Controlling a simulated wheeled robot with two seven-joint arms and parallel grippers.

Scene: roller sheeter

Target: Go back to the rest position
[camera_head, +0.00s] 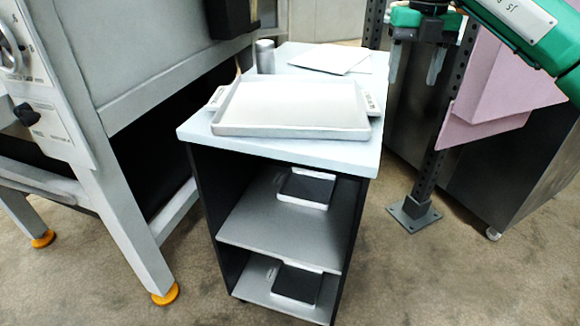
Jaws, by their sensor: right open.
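My right gripper (417,62) is at the upper right, at the end of my green arm (520,30). Its two grey fingers point down and stand apart, with nothing between them. It is to the right of the white cart (280,150) and appears in front of the dark perforated post (432,165). A shallow white tray (292,128) lies flat on the cart's top, apart from the gripper. My left gripper is not in view.
A large grey machine frame (130,215) with orange feet stands at left. A metal cylinder (264,57) and a white sheet (330,58) are behind the tray. Dark flat items (306,188) lie on the cart's shelves. Pink panels (510,85) hang at right. Floor in front right is clear.

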